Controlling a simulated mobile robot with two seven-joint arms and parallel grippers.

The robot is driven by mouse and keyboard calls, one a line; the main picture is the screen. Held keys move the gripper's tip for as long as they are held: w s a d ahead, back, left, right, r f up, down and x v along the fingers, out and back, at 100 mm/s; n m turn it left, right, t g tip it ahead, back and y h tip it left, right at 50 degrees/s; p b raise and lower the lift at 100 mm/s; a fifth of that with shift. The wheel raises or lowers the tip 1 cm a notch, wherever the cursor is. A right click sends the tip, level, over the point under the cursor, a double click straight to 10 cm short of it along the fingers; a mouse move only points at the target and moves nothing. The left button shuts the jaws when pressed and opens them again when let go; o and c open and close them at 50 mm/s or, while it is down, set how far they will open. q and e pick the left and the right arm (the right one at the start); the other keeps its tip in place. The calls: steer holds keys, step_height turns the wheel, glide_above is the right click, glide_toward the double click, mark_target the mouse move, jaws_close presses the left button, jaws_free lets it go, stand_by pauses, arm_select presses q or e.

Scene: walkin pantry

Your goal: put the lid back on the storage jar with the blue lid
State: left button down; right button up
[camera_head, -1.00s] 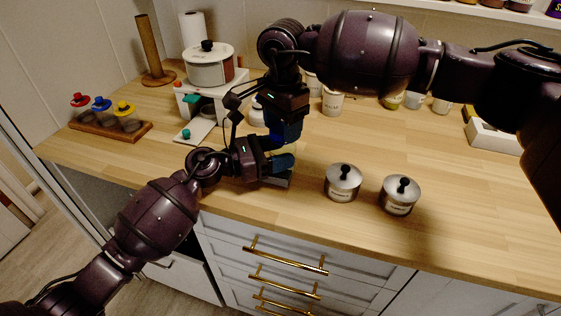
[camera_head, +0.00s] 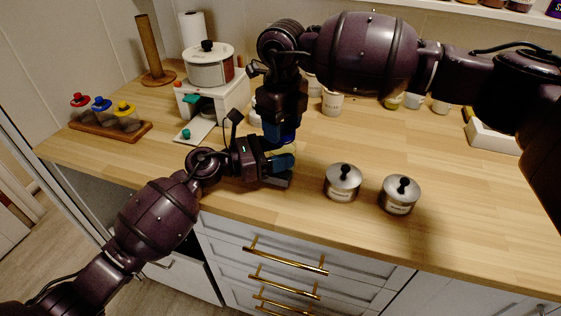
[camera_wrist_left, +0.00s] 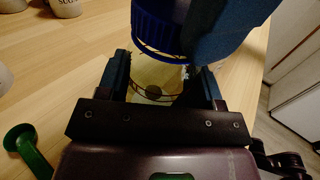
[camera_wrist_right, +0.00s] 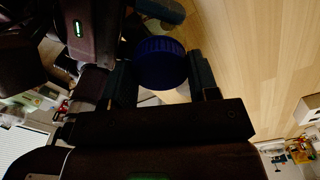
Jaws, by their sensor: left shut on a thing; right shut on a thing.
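The storage jar (camera_wrist_left: 158,82) is clear with pale contents. My left gripper (camera_wrist_left: 165,88) is shut around it; it also shows in the head view (camera_head: 284,169). The ribbed blue lid (camera_wrist_left: 160,28) is directly over the jar's mouth in the left wrist view. My right gripper (camera_wrist_right: 160,75) is shut on the lid, which also shows in the right wrist view (camera_wrist_right: 160,62). In the head view my right gripper (camera_head: 282,138) is just above the left one, and the grippers mostly hide jar and lid. I cannot tell whether the lid is seated or slightly above the rim.
Two metal canisters (camera_head: 342,181) (camera_head: 400,194) stand to the right of the grippers. A wooden rack (camera_head: 110,130) with red, blue and yellow topped jars is at left. A white stand (camera_head: 215,102) with a pot (camera_head: 207,65) is behind. The front right counter (camera_head: 470,215) is clear.

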steer(key=m, duration=0.9)
steer(key=shift+m, duration=0.4)
steer(key=m, duration=0.9)
steer(key=shift+f, duration=0.1)
steer(key=o, duration=1)
steer(key=shift+r, duration=2.3)
